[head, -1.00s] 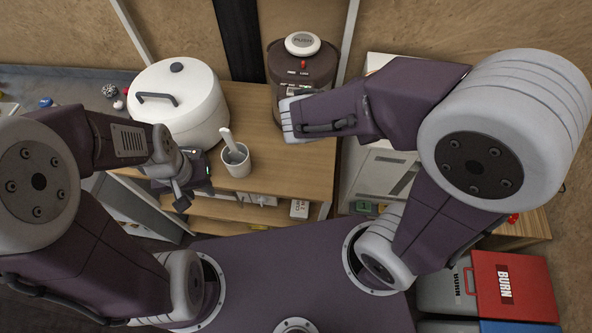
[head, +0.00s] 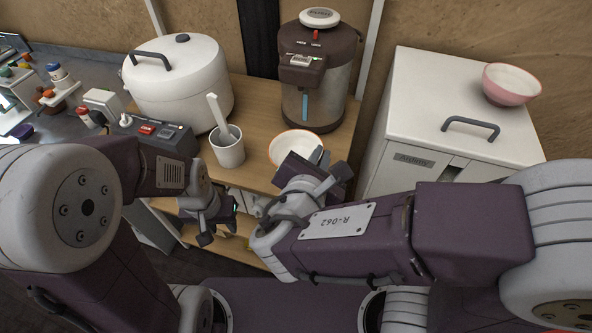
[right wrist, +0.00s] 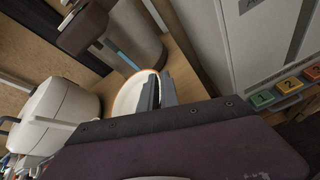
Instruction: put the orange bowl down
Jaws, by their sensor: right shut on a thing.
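A bowl with a white inside and an orange rim (head: 285,145) is at the front of the wooden counter, between the white cup and the dispenser. My right gripper (head: 318,165) is shut on its near rim. The right wrist view shows the bowl (right wrist: 127,97) beyond the dark fingers (right wrist: 157,92). The bowl looks about level; whether its base touches the counter is hidden. My left gripper (head: 208,230) hangs low by the counter's front edge, with nothing visible in it; its finger gap is unclear.
A white cup (head: 228,152) with a utensil stands left of the bowl. A rice cooker (head: 190,90) and a dispenser (head: 318,85) stand behind. Another, pinkish bowl (head: 511,88) sits on the white cabinet (head: 430,85) at right. Little bare counter (head: 258,110) shows.

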